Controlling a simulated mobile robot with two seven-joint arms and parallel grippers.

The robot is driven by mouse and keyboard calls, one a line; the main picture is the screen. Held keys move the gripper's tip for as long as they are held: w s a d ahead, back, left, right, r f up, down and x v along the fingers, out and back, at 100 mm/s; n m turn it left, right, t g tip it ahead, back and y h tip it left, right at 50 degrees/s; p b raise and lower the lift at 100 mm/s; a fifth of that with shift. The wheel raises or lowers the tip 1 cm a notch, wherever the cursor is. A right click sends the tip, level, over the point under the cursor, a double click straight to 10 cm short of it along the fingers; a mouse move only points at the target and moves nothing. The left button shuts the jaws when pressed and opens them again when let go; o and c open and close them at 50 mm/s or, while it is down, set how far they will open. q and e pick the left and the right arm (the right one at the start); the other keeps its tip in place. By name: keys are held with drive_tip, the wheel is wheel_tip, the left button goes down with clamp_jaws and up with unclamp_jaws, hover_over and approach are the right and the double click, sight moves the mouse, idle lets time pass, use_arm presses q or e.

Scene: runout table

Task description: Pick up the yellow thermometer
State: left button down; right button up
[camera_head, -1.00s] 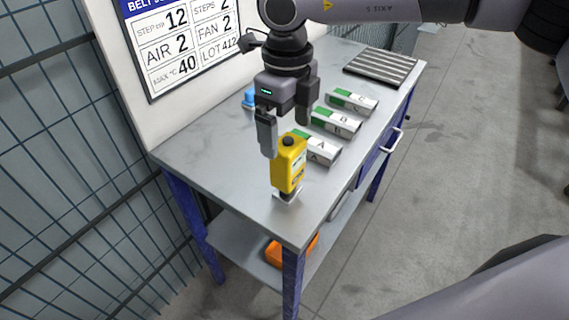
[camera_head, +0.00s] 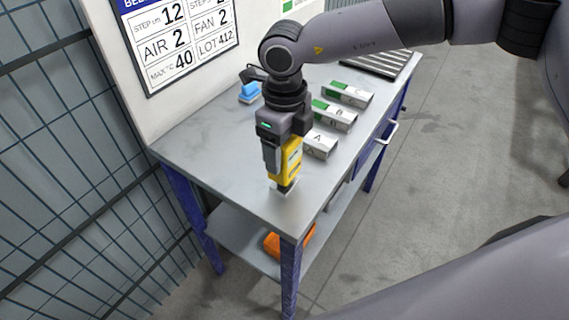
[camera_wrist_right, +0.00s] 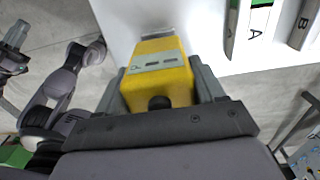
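The yellow thermometer (camera_head: 291,161) stands upright in a small metal holder (camera_head: 282,190) near the front corner of the grey table. My right gripper (camera_head: 283,160) points down over it, with its fingers on either side of the body. In the right wrist view the yellow body (camera_wrist_right: 160,72) and its black knob sit between the two fingers (camera_wrist_right: 160,85). The fingers lie very close to its sides; I cannot tell whether they press on it. What looks like my left gripper (camera_wrist_right: 14,55) shows small at the left edge of that view, its opening unclear.
White-and-green boxes marked A (camera_head: 320,144), B (camera_head: 336,117) and C (camera_head: 347,94) stand behind the thermometer. A blue item (camera_head: 249,93) lies by the sign board (camera_head: 180,45). An orange object (camera_head: 275,243) is on the lower shelf. The table's left part is clear.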

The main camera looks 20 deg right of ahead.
drive_tip(key=shift+r, duration=0.15)
wheel_tip(320, 180, up, 20)
drive_tip(key=b, duration=0.1)
idle(0.4)
